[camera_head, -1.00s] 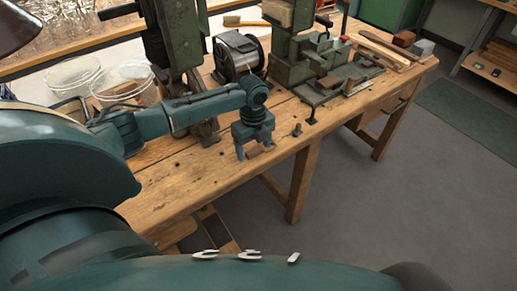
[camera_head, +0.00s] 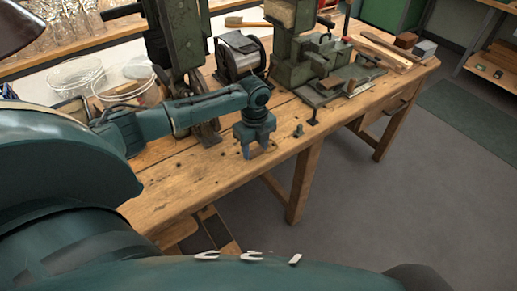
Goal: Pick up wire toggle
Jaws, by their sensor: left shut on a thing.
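My left gripper (camera_head: 258,152) points down at the front part of the wooden workbench (camera_head: 190,178). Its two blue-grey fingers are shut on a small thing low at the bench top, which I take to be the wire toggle. The fingers hide nearly all of it, so its shape does not show. I cannot tell whether it touches the wood. My right gripper is not in view.
Clear buckets (camera_head: 125,80) stand at the left. The bench's front edge is close.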

